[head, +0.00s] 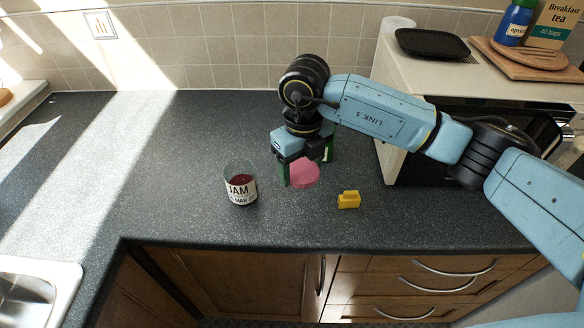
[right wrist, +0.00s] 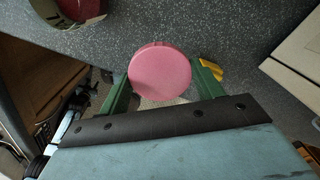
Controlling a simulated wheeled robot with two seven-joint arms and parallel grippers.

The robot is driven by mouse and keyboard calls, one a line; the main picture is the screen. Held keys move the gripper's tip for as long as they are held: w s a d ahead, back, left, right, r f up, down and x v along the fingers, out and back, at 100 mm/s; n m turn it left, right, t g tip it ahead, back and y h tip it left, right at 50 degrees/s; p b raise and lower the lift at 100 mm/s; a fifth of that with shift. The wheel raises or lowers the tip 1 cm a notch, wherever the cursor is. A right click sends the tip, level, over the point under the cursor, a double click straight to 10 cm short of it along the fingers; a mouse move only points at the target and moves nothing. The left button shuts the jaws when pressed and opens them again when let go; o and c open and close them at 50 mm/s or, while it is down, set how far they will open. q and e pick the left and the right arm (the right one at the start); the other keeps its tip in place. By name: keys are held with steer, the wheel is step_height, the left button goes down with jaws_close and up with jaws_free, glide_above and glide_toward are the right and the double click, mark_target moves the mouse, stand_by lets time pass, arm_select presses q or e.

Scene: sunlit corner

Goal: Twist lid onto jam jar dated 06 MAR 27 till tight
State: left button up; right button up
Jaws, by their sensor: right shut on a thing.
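The jam jar (head: 241,189) stands upright and open on the dark counter, glass with dark red jam low inside. Its white label reads JAM, with a partly readable date line ending near "MAR 2". Its edge also shows at the top left of the right wrist view (right wrist: 82,10). The pink round lid (head: 304,173) is held between the green fingers of my right gripper (head: 305,168), to the right of the jar and apart from it. In the right wrist view the lid (right wrist: 160,71) sits flat-face toward the camera between the fingers. My left gripper is not in view.
A small yellow block (head: 349,200) lies on the counter right of the lid. A microwave (head: 470,135) stands at the right, with a black tray (head: 432,43) and wooden boards (head: 525,62) on top. A sink (head: 38,285) is at lower left. The counter left of the jar is clear.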

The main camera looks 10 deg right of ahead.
steer(key=n, duration=0.2)
steer(key=d+n, duration=0.1)
steer(key=n, duration=0.1)
steer(key=shift+s, duration=0.15)
steer(key=n, duration=0.2)
steer(key=d+n+b, duration=0.1)
steer(key=n, duration=0.1)
steer(key=shift+s, duration=0.25)
steer(key=s+d+n+b, duration=0.1)
steer(key=d+n, duration=0.1)
steer(key=n, duration=0.9)
steer(key=s+d+n+b, duration=0.1)
steer(key=s+d+n, duration=0.1)
steer(key=n, duration=1)
steer(key=shift+s+d+r+n, duration=0.15)
steer(key=shift+d+r+n, duration=0.15)
steer(key=shift+d, duration=0.25)
